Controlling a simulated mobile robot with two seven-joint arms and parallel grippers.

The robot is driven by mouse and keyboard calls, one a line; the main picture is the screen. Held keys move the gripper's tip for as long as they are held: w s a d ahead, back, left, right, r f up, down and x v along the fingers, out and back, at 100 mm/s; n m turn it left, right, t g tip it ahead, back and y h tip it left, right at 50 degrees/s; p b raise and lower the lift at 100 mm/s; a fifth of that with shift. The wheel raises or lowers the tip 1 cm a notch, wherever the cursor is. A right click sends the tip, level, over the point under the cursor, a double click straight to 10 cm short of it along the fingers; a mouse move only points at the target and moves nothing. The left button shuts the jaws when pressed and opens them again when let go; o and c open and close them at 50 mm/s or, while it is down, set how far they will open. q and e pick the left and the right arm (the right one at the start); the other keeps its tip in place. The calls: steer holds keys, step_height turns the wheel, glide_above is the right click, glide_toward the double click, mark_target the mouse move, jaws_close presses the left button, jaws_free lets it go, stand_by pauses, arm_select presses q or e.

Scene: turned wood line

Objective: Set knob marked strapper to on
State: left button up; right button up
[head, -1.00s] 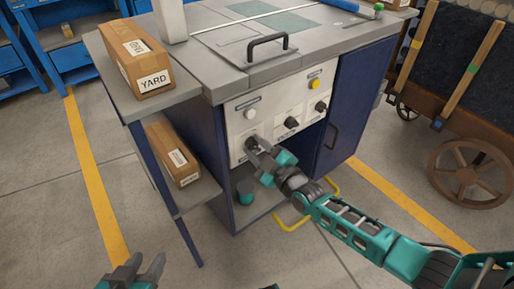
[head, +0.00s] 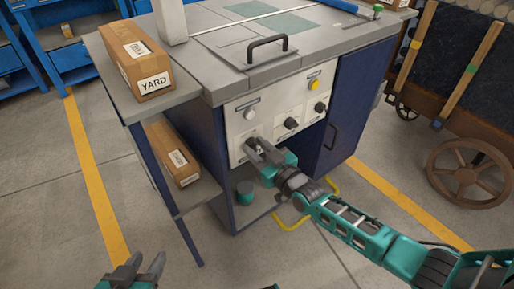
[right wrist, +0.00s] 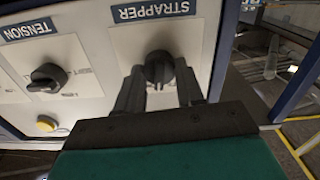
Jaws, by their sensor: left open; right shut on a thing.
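The strapper knob (right wrist: 158,67) is a dark round knob beside the STRAPPER label (right wrist: 152,11) on the pale panel in the right wrist view. My right gripper (right wrist: 160,80) has one finger on each side of it and is shut on it. In the head view my right gripper (head: 257,147) is at the lower left of the cabinet's control panel (head: 272,108) and mostly hides this knob. I cannot read the knob's setting. My left gripper (head: 140,268) is open and empty at the bottom left, well away from the panel.
The tension knob (right wrist: 48,77) and a yellow button (right wrist: 46,123) are near the strapper knob. A cardboard box marked YARD (head: 137,57) stands on the side shelf, with another box (head: 172,152) below. A wooden cart (head: 470,105) is at the right. The floor in front is open.

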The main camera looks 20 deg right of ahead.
arm_select(q)
steer(key=shift+s+f, duration=0.1)
steer(key=shift+f, duration=0.15)
arm_select(e)
steer(key=shift+f+m, duration=0.1)
steer(key=shift+m, duration=2.1)
arm_select(q)
steer(key=shift+r, duration=0.1)
arm_select(e)
steer(key=o, duration=1)
steer(key=shift+o, duration=0.2)
steer(key=shift+s+d, duration=0.2)
steer(key=shift+s, duration=0.2)
arm_select(q)
steer(key=shift+s+a+r+y+p, duration=0.15)
steer(key=shift+a+r+p, duration=0.2)
steer(key=shift+p, duration=0.55)
steer(key=shift+s+a+r+y+p, duration=0.2)
steer(key=shift+r+p, duration=0.25)
steer(key=shift+p, duration=0.4)
arm_select(e)
steer(key=v, duration=1.2)
arm_select(q)
steer(key=shift+w, duration=0.1)
